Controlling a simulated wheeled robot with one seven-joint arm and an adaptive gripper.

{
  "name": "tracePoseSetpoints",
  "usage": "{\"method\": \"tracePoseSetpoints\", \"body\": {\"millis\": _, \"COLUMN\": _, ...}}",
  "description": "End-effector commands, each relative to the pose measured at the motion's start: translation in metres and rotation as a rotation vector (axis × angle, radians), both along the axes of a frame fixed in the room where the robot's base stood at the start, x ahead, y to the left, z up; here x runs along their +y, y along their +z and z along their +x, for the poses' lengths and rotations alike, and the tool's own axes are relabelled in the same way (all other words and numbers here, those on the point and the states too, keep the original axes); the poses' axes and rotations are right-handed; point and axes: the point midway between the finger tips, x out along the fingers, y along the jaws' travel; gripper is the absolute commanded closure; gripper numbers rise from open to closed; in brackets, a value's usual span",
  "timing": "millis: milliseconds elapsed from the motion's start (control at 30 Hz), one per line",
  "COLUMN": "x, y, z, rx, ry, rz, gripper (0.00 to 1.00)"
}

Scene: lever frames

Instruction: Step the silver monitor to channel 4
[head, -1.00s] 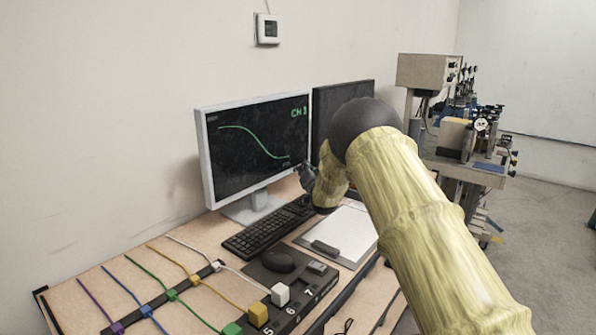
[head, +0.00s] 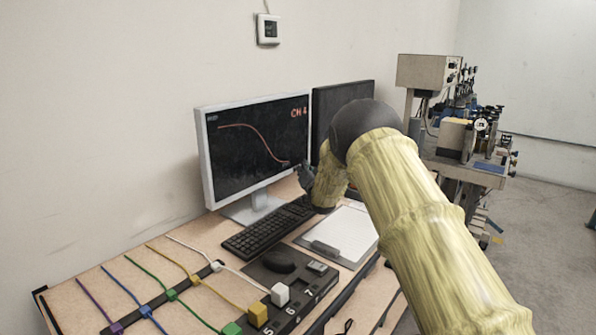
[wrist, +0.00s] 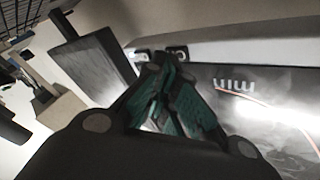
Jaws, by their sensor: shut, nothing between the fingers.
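The silver monitor (head: 203,150) stands on the desk at centre left in the head view. Its screen shows "CH 4" and a falling curve in orange-red. In the wrist view its pale bezel (wrist: 230,44) runs across the top, with small dark button-like parts (wrist: 178,52) on it near my fingertips. My gripper (wrist: 163,62) is shut and empty, its tips at that bezel; I cannot tell whether they touch it. In the head view my gripper (head: 306,177) is at the monitor's lower right corner, partly hidden by my arm.
A dark second monitor (head: 335,97) stands close behind my arm. A keyboard (head: 265,228), a mouse (head: 279,260) and a clipboard (head: 340,235) lie in front. Several coloured cables with plugs (head: 258,315) cover the near left of the desk.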

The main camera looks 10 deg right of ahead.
Motion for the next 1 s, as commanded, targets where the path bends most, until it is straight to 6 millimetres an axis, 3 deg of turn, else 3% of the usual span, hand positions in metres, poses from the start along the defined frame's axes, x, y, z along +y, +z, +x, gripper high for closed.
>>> {"method": "tracePoseSetpoints", "body": {"millis": 733, "x": -0.011, "y": 0.0, "z": -0.013, "rx": 0.001, "ry": -0.001, "rz": 0.0, "gripper": 1.0}}
{"method": "tracePoseSetpoints", "body": {"millis": 1000, "x": -0.022, "y": 0.0, "z": -0.027, "rx": 0.001, "ry": -0.001, "rz": 0.0, "gripper": 1.0}}
